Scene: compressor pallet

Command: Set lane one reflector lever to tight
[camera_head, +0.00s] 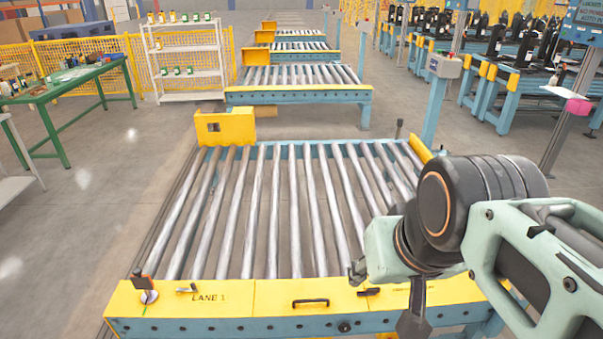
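The yellow front panel (228,299) of the nearest roller conveyor carries the label LANE 1. At its left end a short dark and orange lever-like piece (144,284) stands on a pale round base (149,297), with a small green mark in front. A small silver handle (187,290) lies just right of it. I cannot tell the lever's setting or read any tight marking. My gripper (412,324) hangs at the panel's right part, well to the right of the lever and apart from it. Its fingertips are cut off or hidden, so its opening does not show.
A black bar handle (310,302) and a smaller dark handle (369,292) sit on the panel between my gripper and the lever. Bare rollers (276,210) lie behind. A yellow bracket (225,127) rises at the far left corner. The floor (75,250) at left is clear.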

